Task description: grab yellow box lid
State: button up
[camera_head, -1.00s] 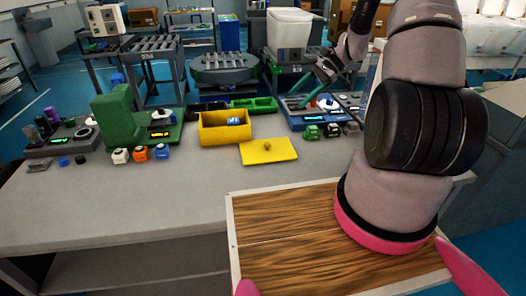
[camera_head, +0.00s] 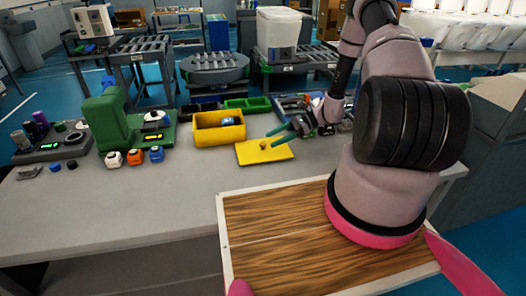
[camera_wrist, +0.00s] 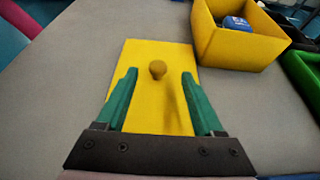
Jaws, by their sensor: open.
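The yellow box lid (camera_head: 265,151) lies flat on the grey table in front of the open yellow box (camera_head: 219,128). It has a small round knob (camera_head: 263,146) on top. In the wrist view the lid (camera_wrist: 147,58) is below my gripper, with its knob (camera_wrist: 158,69) between and just beyond the fingertips. My gripper (camera_wrist: 154,76) has green fingers, apart and empty. In the head view my gripper (camera_head: 276,137) is over the lid's right part, close to the knob. The yellow box also shows at upper right in the wrist view (camera_wrist: 232,48), with a blue item inside.
A green machine (camera_head: 104,122) stands left of the box, with small white, orange and blue cubes (camera_head: 135,157) before it. The table front (camera_head: 170,200) is clear.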

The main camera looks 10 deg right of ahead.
aim_at(263, 143)
jog(key=x, duration=0.5)
jog(key=shift+s+a, duration=0.1)
jog(key=shift+s, duration=0.05)
grip_shut()
jog(key=shift+r, duration=0.1)
